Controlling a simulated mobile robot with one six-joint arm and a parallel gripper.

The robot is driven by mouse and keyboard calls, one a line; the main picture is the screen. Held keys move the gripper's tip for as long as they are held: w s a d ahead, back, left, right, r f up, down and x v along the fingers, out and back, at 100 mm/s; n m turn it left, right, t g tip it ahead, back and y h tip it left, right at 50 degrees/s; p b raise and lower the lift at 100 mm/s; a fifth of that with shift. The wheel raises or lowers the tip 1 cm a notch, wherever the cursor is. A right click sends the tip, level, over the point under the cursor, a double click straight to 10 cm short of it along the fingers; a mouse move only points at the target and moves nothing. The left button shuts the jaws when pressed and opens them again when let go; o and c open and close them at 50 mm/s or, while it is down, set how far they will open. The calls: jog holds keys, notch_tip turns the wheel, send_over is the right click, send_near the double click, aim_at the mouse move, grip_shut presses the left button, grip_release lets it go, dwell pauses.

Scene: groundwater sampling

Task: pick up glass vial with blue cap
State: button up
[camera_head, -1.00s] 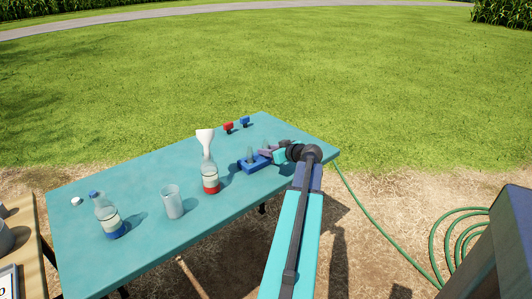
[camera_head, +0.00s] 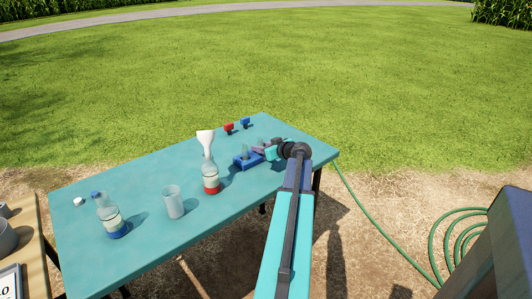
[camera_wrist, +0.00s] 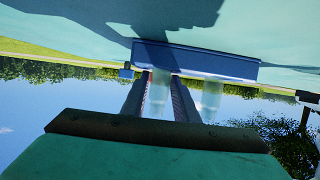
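A blue rack (camera_head: 243,164) stands on the teal table and holds two clear glass vials. In the head view one vial (camera_head: 245,151) is at the rack's left and the other is partly behind my gripper (camera_head: 260,149). The wrist view is upside down. There the rack (camera_wrist: 205,62) is at the top, with one vial (camera_wrist: 159,92) in line with the gap between my two fingers (camera_wrist: 160,98). The other vial (camera_wrist: 210,98) is to the right, outside the fingers. My fingers stand apart. I cannot make out a blue cap on either vial.
The table (camera_head: 150,185) also carries a red-banded bottle (camera_head: 211,178) with a white funnel (camera_head: 206,142), a clear beaker (camera_head: 173,202), a blue-banded bottle (camera_head: 108,215), a white cap (camera_head: 79,201), and small red (camera_head: 229,128) and blue (camera_head: 245,123) items at the back.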

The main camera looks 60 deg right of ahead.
jog(key=shift+w+a+f, duration=0.1)
jog(key=shift+a+f, duration=0.1)
jog(key=shift+f, duration=0.65)
jog(key=shift+c, duration=0.3)
grip_shut()
jog(key=shift+r, duration=0.1)
jog(key=shift+w+d+r, duration=0.1)
jog(key=shift+d+r, duration=0.1)
jog(key=shift+r, duration=1.4)
jog(key=s+a, duration=0.3)
jog(key=s+a+r, duration=0.1)
jog(key=s+a, duration=0.1)
jog(key=a, duration=0.1)
jog(key=s+a+b, duration=0.1)
jog(key=s+a, duration=0.2)
jog(key=shift+s+a+r, duration=0.3)
jog(key=shift+s, duration=0.05)
jog(key=shift+s+a+b, duration=0.25)
jog(key=shift+b, duration=0.1)
jog(key=shift+s+f+b, duration=0.1)
jog(key=shift+b, duration=0.75)
